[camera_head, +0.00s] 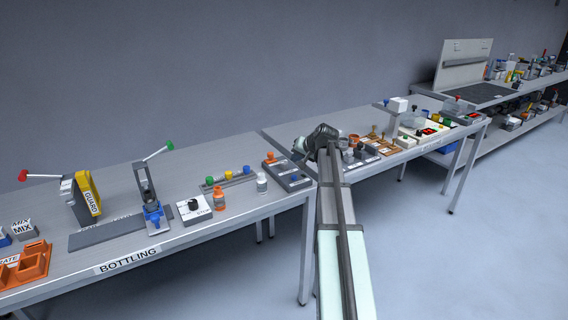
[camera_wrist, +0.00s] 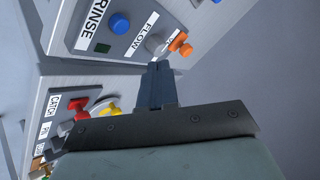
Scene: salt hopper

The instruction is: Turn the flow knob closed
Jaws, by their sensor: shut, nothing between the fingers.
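In the wrist view, a grey panel carries a white label reading FLOW (camera_wrist: 143,35). A rounded grey flow knob (camera_wrist: 155,43) sits beside that label. My gripper (camera_wrist: 159,68) is shut and empty, its fingertips just below the knob in the picture. I cannot tell whether the fingertips touch the knob. The knob's marking and turn angle are too small to read. In the head view my wrist (camera_head: 320,139) is over the table's far part, and the fingertips and knob cannot be made out there.
An orange knob (camera_wrist: 180,42) stands close right of the flow knob. A blue button (camera_wrist: 119,23) lies to its left, near a RINSE label (camera_wrist: 94,20). A CATCH panel with red (camera_wrist: 80,108) and yellow (camera_wrist: 109,109) parts is at lower left. The bottling table (camera_head: 240,215) holds several devices.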

